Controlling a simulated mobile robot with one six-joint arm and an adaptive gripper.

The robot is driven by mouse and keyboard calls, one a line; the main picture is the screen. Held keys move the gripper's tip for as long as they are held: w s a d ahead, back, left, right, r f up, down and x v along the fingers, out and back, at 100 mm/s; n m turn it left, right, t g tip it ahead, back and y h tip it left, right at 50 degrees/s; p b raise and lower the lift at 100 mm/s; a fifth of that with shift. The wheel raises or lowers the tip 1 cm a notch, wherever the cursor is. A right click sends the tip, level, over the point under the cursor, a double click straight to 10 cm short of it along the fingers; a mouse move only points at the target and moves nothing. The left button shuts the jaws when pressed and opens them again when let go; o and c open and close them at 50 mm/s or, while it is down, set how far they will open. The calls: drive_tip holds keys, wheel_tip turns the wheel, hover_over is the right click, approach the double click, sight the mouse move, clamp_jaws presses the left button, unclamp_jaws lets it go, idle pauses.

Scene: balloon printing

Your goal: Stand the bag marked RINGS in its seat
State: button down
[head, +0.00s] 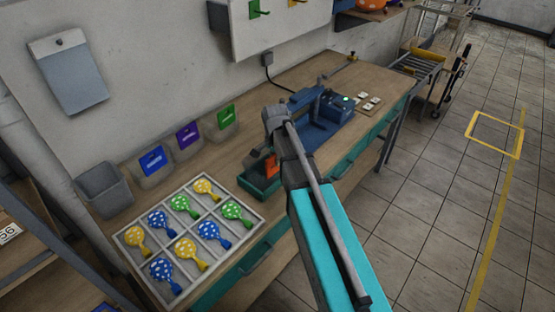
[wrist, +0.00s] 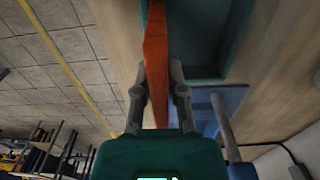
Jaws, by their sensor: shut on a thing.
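My gripper (wrist: 158,80) is shut on a thin orange thing (wrist: 156,45), seen edge-on between its two fingers in the wrist view. It looks like the bag, but no RINGS mark is readable. In the head view it shows as a small orange patch (head: 270,165) beside my arm, which hides most of it and the fingers. A dark teal open tray (head: 258,188) lies below it on the bench; its recess (wrist: 200,45) is right of the orange thing in the wrist view. I cannot tell whether the orange thing touches the tray floor.
A white divided tray (head: 262,218) of spotted balloons lies at the front left. Blue (head: 152,160), purple (head: 187,137) and green (head: 226,116) labelled bins and a grey bin (head: 104,188) line the wall. A blue press (head: 325,110) stands just beyond the teal tray.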

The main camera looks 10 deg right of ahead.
drive_tip(key=c, duration=0.6)
unclamp_jaws()
drive_tip(key=s+r+p, duration=0.1)
drive_tip(key=r+p, duration=0.1)
drive_tip(key=d+r+p, duration=0.1)
drive_tip(key=r+p, duration=0.1)
drive_tip(key=s+r+p, duration=0.1)
drive_tip(key=r+p, duration=0.2)
drive_tip(key=shift+s+d, duration=0.3)
drive_tip(key=shift+d, duration=0.1)
idle(0.3)
drive_tip(key=shift+s+a+f+n+b, duration=0.15)
drive_tip(key=shift+s+f+n+b, duration=0.35)
drive_tip(key=shift+s+n, duration=1.55)
drive_tip(key=shift+s+a+f+n+b, duration=0.2)
drive_tip(key=shift+s+f+n+b, duration=0.35)
drive_tip(key=shift+s+n, duration=1.5)
drive_tip(key=shift+s+a+f+n+b, duration=0.15)
drive_tip(key=shift+s+f+n+b, duration=0.35)
drive_tip(key=shift+s+n, duration=1.5)
